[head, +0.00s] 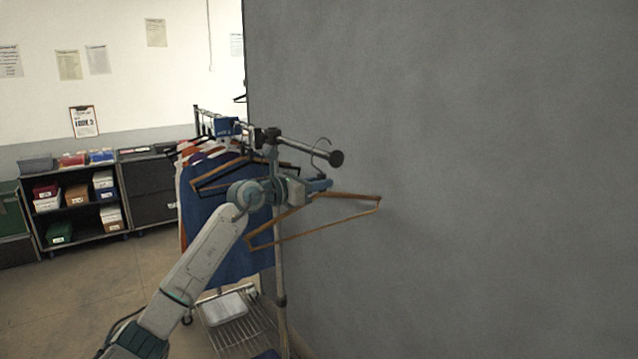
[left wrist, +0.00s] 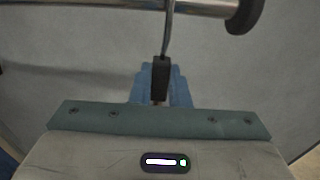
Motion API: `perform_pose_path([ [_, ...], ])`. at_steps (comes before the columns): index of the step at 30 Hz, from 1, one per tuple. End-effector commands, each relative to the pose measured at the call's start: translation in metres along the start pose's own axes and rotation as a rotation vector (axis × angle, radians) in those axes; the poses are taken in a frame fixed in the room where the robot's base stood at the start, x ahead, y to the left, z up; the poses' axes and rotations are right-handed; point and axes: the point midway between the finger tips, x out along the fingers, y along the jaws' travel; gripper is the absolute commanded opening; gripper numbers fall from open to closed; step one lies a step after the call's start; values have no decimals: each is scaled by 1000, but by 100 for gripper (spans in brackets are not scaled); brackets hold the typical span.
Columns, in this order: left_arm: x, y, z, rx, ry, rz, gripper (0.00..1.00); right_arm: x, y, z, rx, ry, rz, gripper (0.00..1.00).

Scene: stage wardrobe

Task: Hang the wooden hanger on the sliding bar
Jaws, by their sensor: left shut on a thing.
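The wooden hanger (head: 345,196) is in the grip of my left gripper (head: 322,186), which is shut near its neck. Its wire hook (head: 321,144) points up beside the sliding bar (head: 306,146), close to the bar's black end cap. In the left wrist view, the hook's stem (left wrist: 168,38) rises from my left gripper (left wrist: 161,84) and crosses the bar (left wrist: 110,8) left of the end cap (left wrist: 241,14). I cannot tell whether the hook rests on the bar. My right gripper is not in view.
Clothes on hangers (head: 215,220) hang on the rack behind my left arm. A wire shelf (head: 240,330) with a white box sits below. A large grey wall (head: 480,180) stands close on the right. A low shelf unit (head: 80,205) stands far left.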

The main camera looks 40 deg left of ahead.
Motion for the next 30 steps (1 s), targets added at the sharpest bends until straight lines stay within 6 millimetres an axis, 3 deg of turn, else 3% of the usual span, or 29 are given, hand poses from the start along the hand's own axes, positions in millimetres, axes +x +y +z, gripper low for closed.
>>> perform_pose_path([
  [22, 1, 0, -23, 0, -1, 0, 0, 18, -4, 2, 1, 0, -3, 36],
  [28, 1, 0, -22, 0, -1, 0, 0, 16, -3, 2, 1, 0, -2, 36],
  [29, 1, 0, -22, 0, -1, 0, 17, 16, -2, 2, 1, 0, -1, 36],
  [30, 1, 0, -22, 0, -1, 0, 25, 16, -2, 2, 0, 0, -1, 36],
])
